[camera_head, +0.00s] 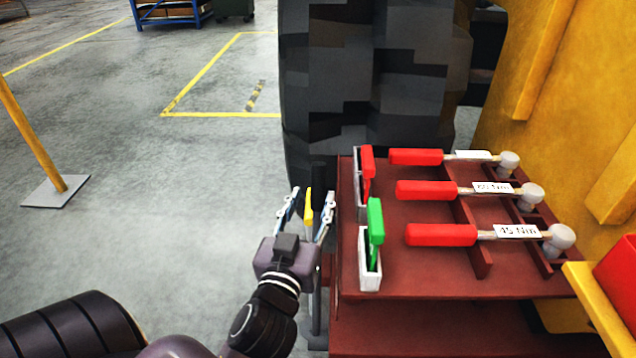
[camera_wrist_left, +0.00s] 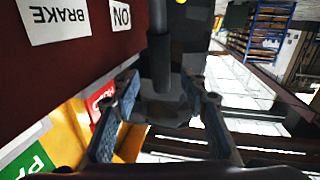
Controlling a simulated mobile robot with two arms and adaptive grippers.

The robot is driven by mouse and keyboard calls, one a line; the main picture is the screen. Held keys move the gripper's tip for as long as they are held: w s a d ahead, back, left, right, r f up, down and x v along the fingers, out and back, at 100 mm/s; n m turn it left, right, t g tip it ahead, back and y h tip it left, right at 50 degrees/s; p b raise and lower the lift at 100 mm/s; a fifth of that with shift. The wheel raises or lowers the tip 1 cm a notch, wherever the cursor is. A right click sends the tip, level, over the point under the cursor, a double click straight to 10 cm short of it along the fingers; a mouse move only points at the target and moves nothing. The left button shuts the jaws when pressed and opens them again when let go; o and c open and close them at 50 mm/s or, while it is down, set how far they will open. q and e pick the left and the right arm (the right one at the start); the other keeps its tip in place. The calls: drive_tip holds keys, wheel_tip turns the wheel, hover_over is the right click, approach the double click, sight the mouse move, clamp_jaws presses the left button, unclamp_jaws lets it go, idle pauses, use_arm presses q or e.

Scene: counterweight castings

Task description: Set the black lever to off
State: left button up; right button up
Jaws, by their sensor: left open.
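In the left wrist view a dark upright bar (camera_wrist_left: 160,65), which looks like the black lever, stands between the fingers of my left gripper (camera_wrist_left: 160,110). I cannot tell whether they touch it. A white "ON" label (camera_wrist_left: 121,14) and a "BRAKE" label (camera_wrist_left: 58,20) are on the dark red panel beside it. In the head view my left gripper (camera_head: 307,207) is open at the left edge of the red bench, around a small yellow piece (camera_head: 309,207). A dark post (camera_head: 318,178) shows just behind it. My right gripper is out of view.
The red bench (camera_head: 430,278) holds several red-handled tools (camera_head: 441,234), a red lever (camera_head: 368,162) and a green lever (camera_head: 376,222) in white holders. A large dark block column (camera_head: 375,80) stands behind. Grey floor at the left is open, with a yellow post (camera_head: 40,145).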

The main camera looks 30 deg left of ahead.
sight(316, 189)
use_arm(q)
drive_tip(key=x, duration=0.6)
drive_tip(key=shift+f, duration=0.1)
clamp_jaws()
idle(0.3)
